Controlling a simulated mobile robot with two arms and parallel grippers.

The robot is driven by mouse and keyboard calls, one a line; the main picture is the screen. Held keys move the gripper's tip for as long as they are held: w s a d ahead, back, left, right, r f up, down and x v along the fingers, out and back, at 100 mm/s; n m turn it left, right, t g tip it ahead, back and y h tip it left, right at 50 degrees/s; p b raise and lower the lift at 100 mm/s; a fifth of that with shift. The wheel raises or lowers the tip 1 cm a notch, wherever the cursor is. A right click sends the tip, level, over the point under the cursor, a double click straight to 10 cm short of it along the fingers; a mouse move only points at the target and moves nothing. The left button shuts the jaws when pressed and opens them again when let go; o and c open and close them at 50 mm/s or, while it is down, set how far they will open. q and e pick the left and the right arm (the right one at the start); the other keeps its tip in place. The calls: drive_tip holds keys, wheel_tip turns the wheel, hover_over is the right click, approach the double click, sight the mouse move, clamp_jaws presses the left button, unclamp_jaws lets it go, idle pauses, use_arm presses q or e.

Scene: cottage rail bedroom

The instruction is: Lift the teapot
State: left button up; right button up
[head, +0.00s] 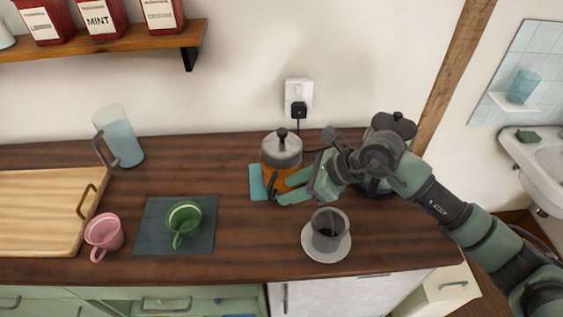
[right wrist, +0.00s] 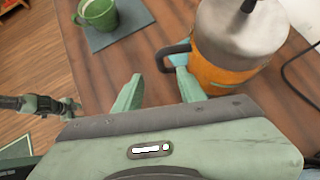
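The teapot (head: 282,149) has an amber glass body, a grey metal lid and a black knob. It stands upright on a teal cloth (head: 257,182) at the back of the wooden counter. In the right wrist view, the teapot (right wrist: 235,45) is at the upper right, with its dark handle (right wrist: 171,53) towards my fingers. My right gripper (head: 288,188) is open beside the teapot. In the wrist view its fingers (right wrist: 157,86) are apart; one tip is close to the handle, and contact is unclear. My left gripper (right wrist: 66,106) seems to show small at the left edge; its opening is unclear.
A grey cup on a saucer (head: 327,247) stands in front of my right forearm. A dark kettle (head: 394,124) is behind the arm. A green mug (head: 184,220), pink mug (head: 104,232), blue pitcher (head: 119,136) and wooden tray (head: 40,213) are to the left.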

sight(272, 197)
drive_tip(key=shift+p+x, duration=0.5)
drive_tip(key=shift+x, duration=0.45)
drive_tip(key=shift+w+a+f+p, duration=0.3)
drive_tip(key=shift+a+f+p, duration=0.15)
drive_tip(key=shift+a, duration=0.2)
drive_tip(key=x, duration=0.2)
drive_tip(key=shift+w+a+f, duration=0.1)
drive_tip(key=shift+w+f, duration=0.05)
drive_tip(key=shift+f, duration=0.1)
drive_tip(key=c, duration=0.7)
clamp_jaws()
use_arm(q)
drive_tip(key=shift+s+r, duration=1.05)
drive_tip(key=shift+r, duration=0.15)
use_arm(e)
drive_tip(key=shift+f, duration=0.1)
use_arm(q)
drive_tip(key=shift+w, duration=0.15)
use_arm(e)
drive_tip(key=shift+f, duration=0.1)
